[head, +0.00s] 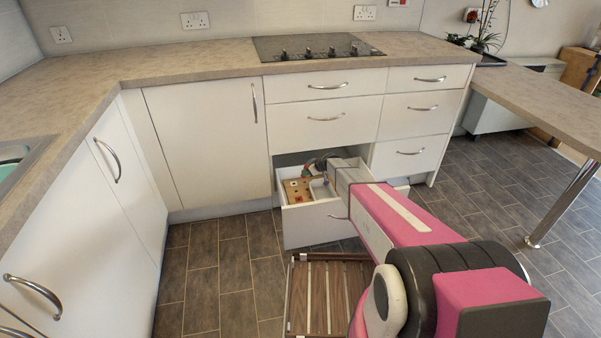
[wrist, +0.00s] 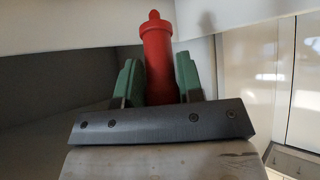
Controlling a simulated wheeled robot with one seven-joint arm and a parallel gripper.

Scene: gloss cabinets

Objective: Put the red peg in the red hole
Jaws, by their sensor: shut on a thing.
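My gripper (wrist: 159,78) is shut on the red peg (wrist: 157,48). Its green fingers stand on either side of the peg, whose narrow knobbed end points away from the gripper in the wrist view. In the head view my arm reaches into an open lower drawer (head: 311,224), with my gripper partly hidden near its back. A light wooden block (head: 297,190) with small dark and reddish spots lies in the drawer's left part. The red hole cannot be made out clearly, and the wrist view does not show the block.
White drawer fronts (head: 324,117) and the worktop (head: 190,62) with a black hob (head: 315,46) are above the open drawer. A slatted wooden rack (head: 325,295) is in front of it. Grey tiled floor (head: 215,270) is clear to the left.

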